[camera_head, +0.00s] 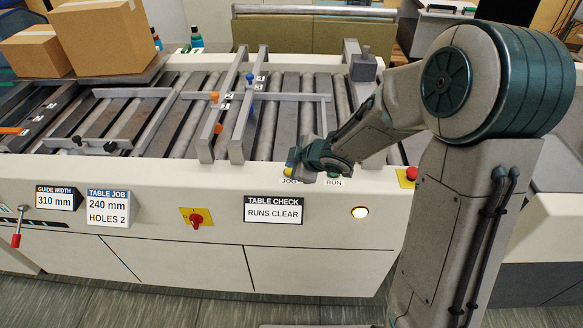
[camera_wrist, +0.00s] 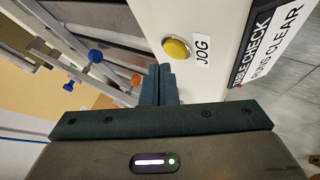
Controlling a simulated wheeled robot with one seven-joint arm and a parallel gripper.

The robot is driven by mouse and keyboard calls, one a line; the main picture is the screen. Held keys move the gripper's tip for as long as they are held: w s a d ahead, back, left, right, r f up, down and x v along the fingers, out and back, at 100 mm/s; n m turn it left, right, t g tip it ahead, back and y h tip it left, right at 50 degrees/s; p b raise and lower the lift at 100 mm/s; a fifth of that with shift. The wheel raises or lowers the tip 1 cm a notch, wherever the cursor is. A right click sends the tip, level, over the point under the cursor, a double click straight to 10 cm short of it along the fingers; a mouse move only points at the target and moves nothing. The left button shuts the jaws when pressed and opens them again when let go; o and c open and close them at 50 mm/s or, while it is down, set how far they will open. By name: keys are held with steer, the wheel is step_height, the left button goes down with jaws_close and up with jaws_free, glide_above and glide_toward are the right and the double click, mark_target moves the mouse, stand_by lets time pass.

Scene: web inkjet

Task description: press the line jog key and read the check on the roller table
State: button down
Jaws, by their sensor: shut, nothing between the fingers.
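The yellow jog key (camera_wrist: 177,48) sits on the cream panel, with a JOG label (camera_wrist: 202,50) beside it. In the head view the jog key (camera_head: 291,159) is partly covered by my gripper (camera_head: 298,172). My gripper is shut and empty; in the wrist view its fingertips (camera_wrist: 159,70) are close beside the key. I cannot tell whether they touch it. The table check sign (camera_head: 273,209) on the front of the roller table (camera_head: 120,170) reads RUNS CLEAR. The sign also shows, cut off, in the wrist view (camera_wrist: 264,55).
The RUN label (camera_head: 334,183) is just right of my gripper. A red button (camera_head: 411,174) on yellow is farther right. A round lamp (camera_head: 359,212) glows. Other signs read guide width 310 mm (camera_head: 58,198) and table job 240 mm, holes 2 (camera_head: 108,207). Guide rails (camera_head: 222,110) stand behind.

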steer(key=shift+r, duration=0.1)
step_height(320, 180, up, 5)
steer(key=p, duration=0.5)
stand_by(0.7)
stand_by(0.3)
